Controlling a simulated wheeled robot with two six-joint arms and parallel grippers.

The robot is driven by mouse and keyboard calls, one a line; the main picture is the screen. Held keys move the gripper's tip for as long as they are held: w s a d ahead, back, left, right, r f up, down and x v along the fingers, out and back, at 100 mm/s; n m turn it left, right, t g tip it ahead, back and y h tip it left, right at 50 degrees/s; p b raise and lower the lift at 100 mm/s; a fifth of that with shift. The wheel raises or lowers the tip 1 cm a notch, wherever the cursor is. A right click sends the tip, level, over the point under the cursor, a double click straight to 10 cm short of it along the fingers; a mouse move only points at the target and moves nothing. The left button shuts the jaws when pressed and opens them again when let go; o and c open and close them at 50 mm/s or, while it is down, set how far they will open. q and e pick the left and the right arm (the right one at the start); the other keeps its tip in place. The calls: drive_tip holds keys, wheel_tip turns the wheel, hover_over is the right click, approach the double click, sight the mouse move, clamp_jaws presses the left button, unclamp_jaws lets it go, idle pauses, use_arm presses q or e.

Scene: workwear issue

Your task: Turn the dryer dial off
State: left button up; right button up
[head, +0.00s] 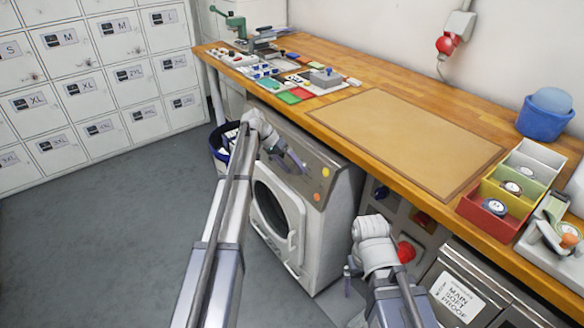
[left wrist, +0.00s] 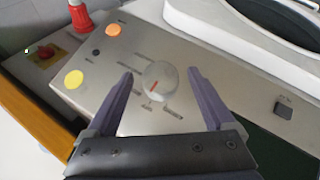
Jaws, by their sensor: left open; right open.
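The dryer (head: 330,205) stands under the wooden bench, its round door facing left in the head view. In the left wrist view, its silver control panel (left wrist: 110,62) carries a round grey dial (left wrist: 160,82) with a red pointer line and printed labels around it. My left gripper (head: 287,158) is at the panel, open. In the left wrist view its two fingers (left wrist: 160,74) stand on either side of the dial, with gaps visible. In the head view the gripper hides the dial. My right gripper (head: 350,279) is open and empty, low in front of the cabinets right of the dryer.
Yellow (left wrist: 73,79) and orange (left wrist: 113,30) buttons sit on the panel beside the dial. The bench (head: 330,60) overhangs the dryer and holds a tan mat (head: 405,140) and coloured bins (head: 493,207). A dark blue bin (head: 218,145) stands left of the dryer.

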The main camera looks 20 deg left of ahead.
use_arm(q)
drive_tip(key=p+v, duration=0.6)
drive_tip(key=v, duration=0.1)
drive_tip(key=shift+a+r, duration=0.2)
drive_tip(key=shift+r, duration=0.1)
drive_tip(key=b+x, duration=0.5)
drive_tip(key=x, duration=0.2)
drive_tip(key=shift+a, duration=0.15)
drive_tip(key=shift+d+f+b, duration=0.35)
drive_tip(key=shift+f+b, duration=0.05)
drive_tip(key=shift+b, duration=0.2)
drive_tip(key=shift+r, duration=0.1)
